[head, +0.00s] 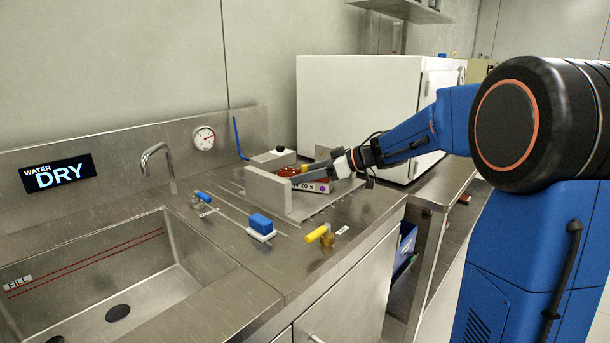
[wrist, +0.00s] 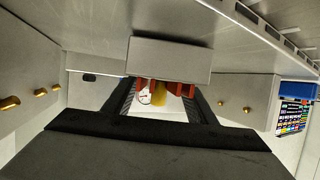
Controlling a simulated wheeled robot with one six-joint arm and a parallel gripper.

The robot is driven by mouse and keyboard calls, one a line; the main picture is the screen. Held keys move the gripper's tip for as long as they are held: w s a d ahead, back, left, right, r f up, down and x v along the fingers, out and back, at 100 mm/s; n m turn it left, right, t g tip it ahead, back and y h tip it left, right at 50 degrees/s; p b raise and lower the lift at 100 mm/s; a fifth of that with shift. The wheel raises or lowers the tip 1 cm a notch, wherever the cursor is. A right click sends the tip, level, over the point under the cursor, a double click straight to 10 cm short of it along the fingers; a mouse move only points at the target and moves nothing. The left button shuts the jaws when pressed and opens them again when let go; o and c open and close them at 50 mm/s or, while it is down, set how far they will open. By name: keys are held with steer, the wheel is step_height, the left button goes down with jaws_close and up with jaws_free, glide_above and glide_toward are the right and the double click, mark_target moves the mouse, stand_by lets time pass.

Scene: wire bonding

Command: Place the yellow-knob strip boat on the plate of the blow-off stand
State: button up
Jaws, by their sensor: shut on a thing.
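My gripper (head: 326,172) reaches in from the right over the blow-off stand (head: 268,190), among its grey upright walls. In the wrist view the dark fingers of my gripper (wrist: 160,103) close in from both sides on the strip boat, whose yellow knob (wrist: 160,99) shows between them. Red-orange parts (wrist: 184,89) of the boat show beside the knob. In the head view a red part of the boat (head: 289,171) shows just ahead of the fingertips, between the walls. The plate is mostly hidden, and I cannot tell whether the boat touches it.
A sink (head: 100,280) lies at the left, beside a DRY display (head: 58,174). A blue-topped block (head: 260,225), a yellow-handled valve (head: 320,235) and a blue-handled valve (head: 202,198) stand on the counter near the stand. A white cabinet (head: 355,105) stands behind.

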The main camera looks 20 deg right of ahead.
steer(key=o, duration=1.4)
steer(key=shift+f, duration=0.1)
steer(key=shift+c, duration=0.2)
steer(key=shift+d+r, duration=0.1)
steer(key=shift+r, duration=0.1)
steer(key=v, duration=1.1)
steer(key=shift+s+d+r, duration=0.1)
steer(key=shift+s+d, duration=0.15)
